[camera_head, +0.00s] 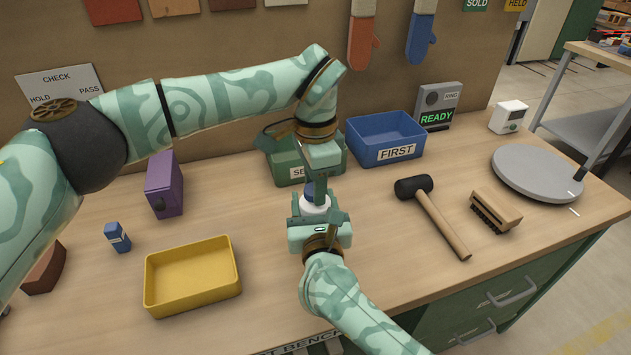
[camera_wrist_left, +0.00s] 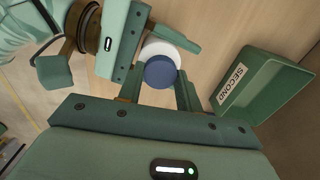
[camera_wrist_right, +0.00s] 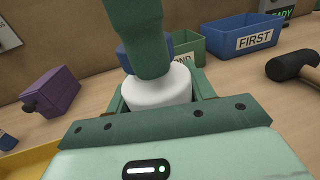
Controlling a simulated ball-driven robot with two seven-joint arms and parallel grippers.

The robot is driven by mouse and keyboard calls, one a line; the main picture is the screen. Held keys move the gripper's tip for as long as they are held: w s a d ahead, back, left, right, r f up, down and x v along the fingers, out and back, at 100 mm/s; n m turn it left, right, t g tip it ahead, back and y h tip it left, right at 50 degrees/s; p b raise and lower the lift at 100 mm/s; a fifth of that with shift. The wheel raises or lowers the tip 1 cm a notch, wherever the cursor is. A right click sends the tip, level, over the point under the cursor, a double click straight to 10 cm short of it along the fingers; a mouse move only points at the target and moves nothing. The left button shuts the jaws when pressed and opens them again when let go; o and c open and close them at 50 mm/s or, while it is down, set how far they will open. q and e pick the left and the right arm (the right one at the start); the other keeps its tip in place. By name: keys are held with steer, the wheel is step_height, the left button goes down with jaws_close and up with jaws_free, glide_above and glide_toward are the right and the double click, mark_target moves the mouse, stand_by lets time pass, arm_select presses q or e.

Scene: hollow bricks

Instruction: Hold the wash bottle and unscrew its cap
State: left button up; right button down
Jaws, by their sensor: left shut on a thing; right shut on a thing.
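The wash bottle (camera_head: 316,209) is white with a blue cap (camera_head: 310,191) and stands upright at the middle of the bench. My right gripper (camera_head: 319,212) is shut on the bottle's white body from the front side. In the right wrist view the white body (camera_wrist_right: 158,93) sits between its fingers. My left gripper (camera_head: 316,186) reaches down from above and is shut on the blue cap. In the left wrist view the round cap (camera_wrist_left: 160,72) lies between its fingers, over the white body (camera_wrist_left: 163,48). In the right wrist view a left finger hides part of the cap (camera_wrist_right: 124,60).
A green bin (camera_head: 283,168) marked SECOND stands close behind the bottle, with a blue bin (camera_head: 385,140) marked FIRST beside it. A yellow tray (camera_head: 193,275) and purple box (camera_head: 164,185) are left. A mallet (camera_head: 435,217) and brush (camera_head: 495,211) lie right.

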arm_select(q)
steer(key=shift+w+r, duration=0.1)
steer(key=shift+r, duration=0.05)
stand_by(0.3)
steer(key=shift+r, duration=0.95)
steer(key=shift+r, duration=2.05)
arm_select(e)
steer(key=shift+c, duration=2.3)
jaws_free()
